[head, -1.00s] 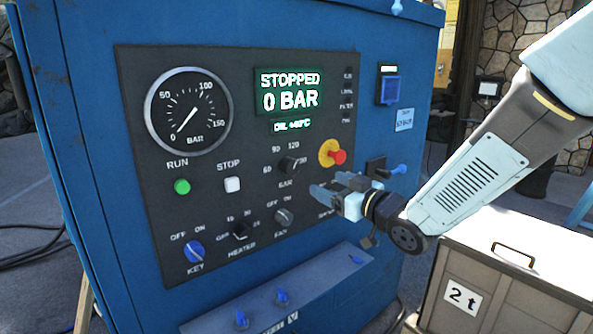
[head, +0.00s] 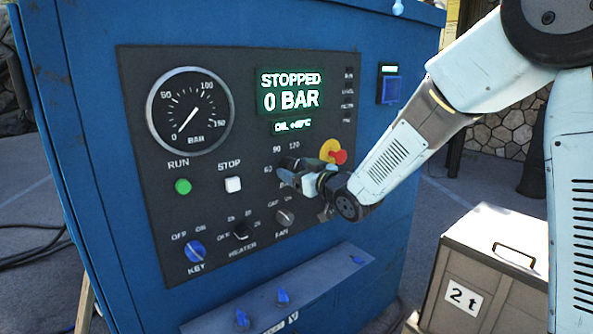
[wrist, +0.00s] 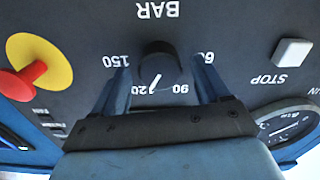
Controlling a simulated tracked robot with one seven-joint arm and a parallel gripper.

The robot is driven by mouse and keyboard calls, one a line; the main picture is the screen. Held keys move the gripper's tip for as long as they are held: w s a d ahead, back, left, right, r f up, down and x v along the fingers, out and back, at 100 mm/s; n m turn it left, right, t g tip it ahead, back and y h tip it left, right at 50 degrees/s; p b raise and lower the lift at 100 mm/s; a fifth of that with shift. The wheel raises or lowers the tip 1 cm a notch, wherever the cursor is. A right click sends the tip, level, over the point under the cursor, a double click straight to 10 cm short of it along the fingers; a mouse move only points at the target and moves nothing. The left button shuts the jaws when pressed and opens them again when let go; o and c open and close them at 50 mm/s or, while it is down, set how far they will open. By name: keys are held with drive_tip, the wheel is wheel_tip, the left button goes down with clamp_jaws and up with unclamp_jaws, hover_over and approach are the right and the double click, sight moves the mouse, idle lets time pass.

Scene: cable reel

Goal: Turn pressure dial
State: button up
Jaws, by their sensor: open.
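The pressure dial (wrist: 158,66) is a dark round knob on the black panel, labelled BAR, with marks 60, 90, 120 and 150. The wrist view shows it upside down. Its white pointer line aims about at 120. My gripper (wrist: 162,76) is open, with one blue finger on each side of the dial. I see gaps between fingers and knob; whether the fingertips reach the panel I cannot tell. In the head view my gripper (head: 288,172) covers the dial. The display (head: 291,96) reads STOPPED, 0 BAR, and the gauge (head: 190,111) needle sits near 0.
The red emergency knob on its yellow disc (head: 334,153) is close to my gripper and wrist. The STOP button (head: 233,184), green RUN button (head: 183,186), fan knob (head: 284,217) and heater knob (head: 241,231) are nearby. A crate marked 2 t (head: 500,240) stands right.

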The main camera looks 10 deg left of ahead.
drive_tip(key=shift+w+a, duration=0.1)
drive_tip(key=shift+a, duration=0.05)
drive_tip(key=c, duration=1)
drive_tip(key=shift+c, duration=0.2)
drive_tip(key=shift+n, duration=0.4)
drive_tip(key=n, duration=0.4)
drive_tip(key=shift+n, duration=0.4)
drive_tip(key=n, duration=0.6)
drive_tip(key=shift+a+f, duration=0.1)
drive_tip(key=shift+f, duration=0.1)
